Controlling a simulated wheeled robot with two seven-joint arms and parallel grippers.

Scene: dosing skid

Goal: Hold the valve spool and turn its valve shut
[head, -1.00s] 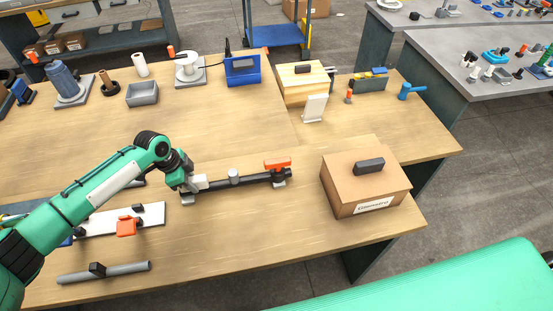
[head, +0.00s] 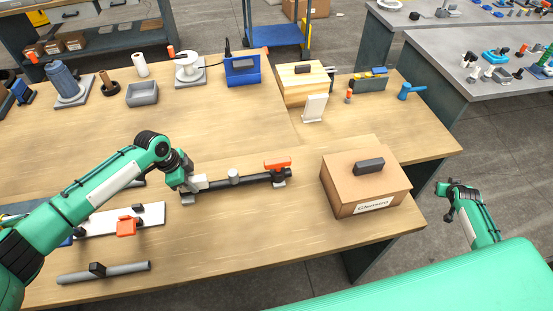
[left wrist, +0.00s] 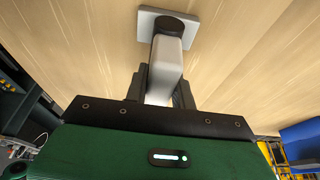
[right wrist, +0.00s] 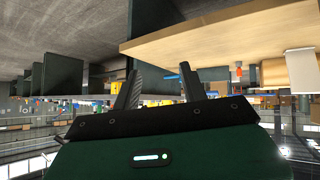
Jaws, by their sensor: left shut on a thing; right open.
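The valve spool (head: 253,179) is a dark pipe with light grey supports and a grey upright stub, lying on the wooden bench. Its orange valve handle (head: 277,163) is at the right end and looks roughly in line with the pipe. My left gripper (head: 188,185) is at the spool's left end. In the left wrist view, its fingers (left wrist: 163,85) are shut on a light grey bar (left wrist: 165,60) of the spool, above a white foot plate. My right gripper (head: 442,188) is open and empty, off the bench's right edge; its spread fingers (right wrist: 158,90) show in the right wrist view.
A cardboard box (head: 365,185) with a dark handle stands right of the spool, between it and my right gripper. A white plate with an orange part (head: 126,227) and a grey pipe (head: 105,273) lie at front left.

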